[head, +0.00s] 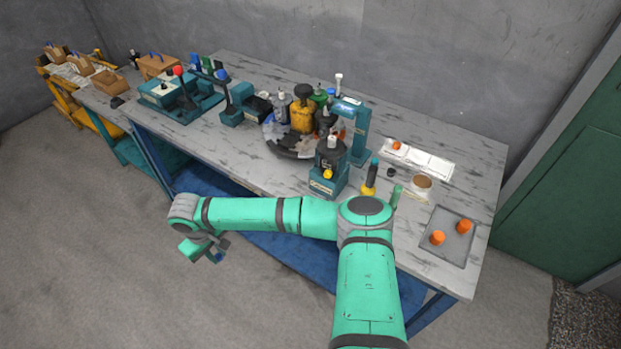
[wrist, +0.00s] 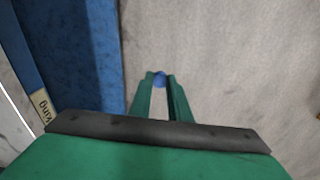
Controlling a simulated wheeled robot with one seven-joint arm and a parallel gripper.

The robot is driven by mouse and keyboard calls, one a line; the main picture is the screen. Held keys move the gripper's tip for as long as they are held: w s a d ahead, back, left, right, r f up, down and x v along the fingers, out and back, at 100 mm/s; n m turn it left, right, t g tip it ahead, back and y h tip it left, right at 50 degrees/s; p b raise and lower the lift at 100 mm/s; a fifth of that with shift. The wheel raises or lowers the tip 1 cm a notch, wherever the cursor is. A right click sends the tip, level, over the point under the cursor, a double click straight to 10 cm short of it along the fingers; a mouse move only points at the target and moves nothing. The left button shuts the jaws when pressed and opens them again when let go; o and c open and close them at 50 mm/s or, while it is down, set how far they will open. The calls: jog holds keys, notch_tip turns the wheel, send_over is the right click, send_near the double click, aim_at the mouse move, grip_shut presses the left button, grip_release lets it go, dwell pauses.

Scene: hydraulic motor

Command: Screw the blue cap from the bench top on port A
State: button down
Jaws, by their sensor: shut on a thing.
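My gripper (wrist: 159,88) is shut on a small rounded blue thing (wrist: 159,77), which looks like the blue cap, held between the fingertips. In the head view my gripper (head: 216,256) hangs low in front of the bench's front edge, over the floor side and apart from the bench top. A teal and black unit (head: 326,180) with a yellow part stands near the front edge of the bench and may be the hydraulic motor. I cannot tell port A in either view.
The grey bench (head: 440,205) holds a turntable of bottles (head: 287,147), teal lever fixtures (head: 170,95), a white tray (head: 430,165) and a grey tray (head: 452,222) with two orange caps (head: 437,237). Blue bench framing (wrist: 95,60) lies left of my gripper in the wrist view; bare floor lies below.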

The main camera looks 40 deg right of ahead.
jog(key=w+d+m+t+h, duration=0.15)
jog(key=d+t, duration=0.25)
jog(key=d, duration=0.4)
jog(key=w+d+n+t+h, duration=0.1)
jog(key=d+t+h, duration=0.25)
jog(key=d, duration=0.35)
jog(key=s+d+r+m+t+h, duration=0.1)
jog(key=s+d+r+m+h, duration=0.3)
jog(key=d+r, duration=0.4)
jog(key=s+d+r+m+t+h, duration=0.1)
jog(key=s+d+r+h, duration=0.5)
jog(key=r, duration=0.4)
jog(key=shift+f+x, duration=0.2)
jog(key=shift+x, duration=1.45)
jog(key=shift+f+x, duration=0.15)
jog(key=shift+x, duration=1.5)
jog(key=shift+w+d, duration=0.2)
jog(key=shift+w, duration=0.1)
jog(key=m, duration=0.4)
jog(key=shift+f+m, duration=0.1)
jog(key=shift+m, duration=0.85)
